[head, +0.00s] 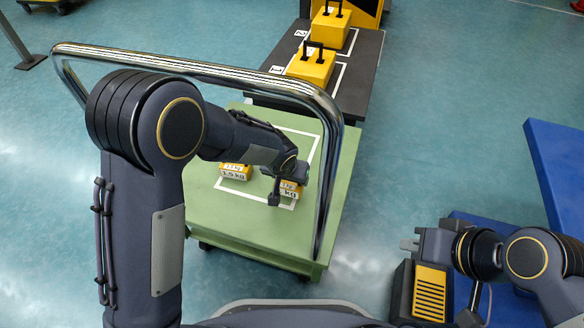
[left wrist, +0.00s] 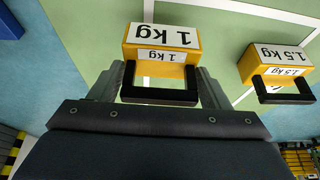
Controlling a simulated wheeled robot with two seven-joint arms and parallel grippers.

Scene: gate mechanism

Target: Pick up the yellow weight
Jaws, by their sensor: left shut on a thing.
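The yellow 1 kg weight (head: 290,188) is at the right side of the green cart top (head: 225,219). It shows upside down in the left wrist view (left wrist: 160,42), with a black handle. My left gripper (left wrist: 160,85) is shut on that handle, one finger at each side. In the head view my left gripper (head: 286,186) partly covers the weight. I cannot tell whether the weight touches the cart. A yellow 1.5 kg weight (head: 236,171) stands to its left on the cart. My right gripper (head: 412,240) is empty, away from the cart at the right; its opening is unclear.
A shiny metal rail (head: 200,69) arches over the cart, and my left arm reaches beneath it. A dark table (head: 363,75) behind holds two larger yellow blocks (head: 312,66) with black handles. A blue surface (head: 556,160) stands at right. Open floor lies between.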

